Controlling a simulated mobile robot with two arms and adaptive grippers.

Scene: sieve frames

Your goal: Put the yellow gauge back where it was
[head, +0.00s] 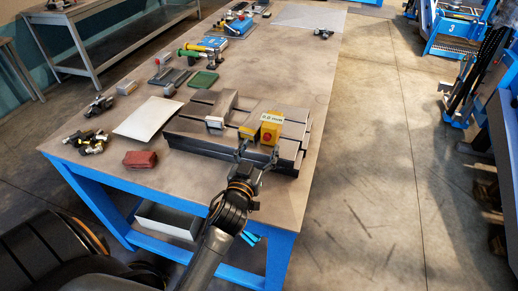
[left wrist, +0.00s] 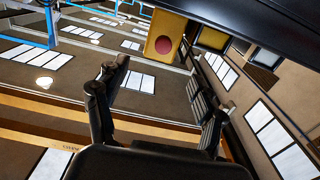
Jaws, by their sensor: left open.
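The yellow gauge (head: 268,131), with a red round spot and a small "0.0 mm" label, is on the grey slotted metal block (head: 188,127), near its right front part. In the left wrist view the yellow gauge (left wrist: 163,36) shows at the top, beyond the fingers. My left gripper (head: 257,154) is at the front edge of the block, just short of the gauge. Its fingers (left wrist: 165,98) are apart with nothing between them. Whether a finger touches the block or gauge I cannot tell. My right gripper is not in view.
A white sheet (head: 150,117), a dark red block (head: 140,159) and black and brass fittings (head: 88,141) lie left of the metal block. A green tray (head: 204,79) and tools lie farther back. The bench's right edge is close to the metal block.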

